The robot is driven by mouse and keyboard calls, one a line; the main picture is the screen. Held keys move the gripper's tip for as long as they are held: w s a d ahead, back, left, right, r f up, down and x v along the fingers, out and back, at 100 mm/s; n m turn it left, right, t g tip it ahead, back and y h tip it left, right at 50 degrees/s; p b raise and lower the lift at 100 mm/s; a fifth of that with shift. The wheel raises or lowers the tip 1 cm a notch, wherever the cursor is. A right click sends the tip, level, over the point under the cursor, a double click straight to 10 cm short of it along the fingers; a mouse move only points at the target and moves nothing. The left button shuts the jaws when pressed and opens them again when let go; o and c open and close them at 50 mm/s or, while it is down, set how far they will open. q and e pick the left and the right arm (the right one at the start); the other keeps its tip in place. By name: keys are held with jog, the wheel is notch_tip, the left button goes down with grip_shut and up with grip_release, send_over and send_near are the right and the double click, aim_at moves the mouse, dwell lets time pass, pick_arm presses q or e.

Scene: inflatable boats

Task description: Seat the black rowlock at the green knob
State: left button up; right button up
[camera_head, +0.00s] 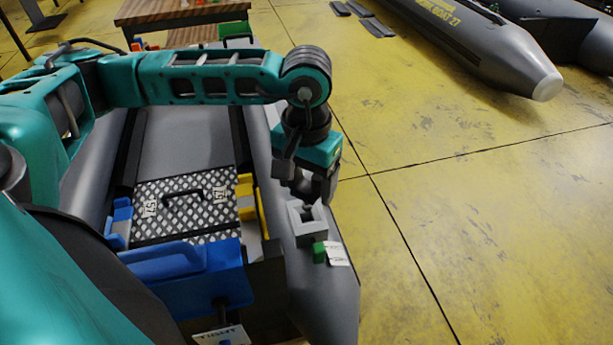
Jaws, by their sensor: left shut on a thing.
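My left gripper (314,188) reaches in from the left and points down over the grey boat's right tube (322,285). It is shut on a dark piece that looks like the black rowlock; dark fingers and piece blend, so its outline is hard to tell. Just below is a light grey socket block (297,228) on the tube. The green knob (319,252) sits at the block's near side, with a white tag (337,254) beside it. The gripper hangs close above the block; whether the piece touches it I cannot tell. My right gripper is not in view.
A patterned plate with a black handle (184,195) lies inside the boat, between blue (120,222) and yellow (246,190) clamps. A blue box (215,290) stands nearer. A wooden table (150,12) is behind. Another grey boat (480,45) lies far right; yellow floor between is clear.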

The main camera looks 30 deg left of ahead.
aim_at(306, 205)
pick_arm(q)
jog(key=shift+b, duration=0.35)
dwell(0.9)
jog(key=shift+f, duration=0.15)
jog(key=shift+f+b, duration=1.45)
jog(key=shift+b, duration=0.4)
jog(key=shift+f+b, duration=1.45)
jog(key=shift+b, duration=0.2)
jog(key=o, duration=1.1)
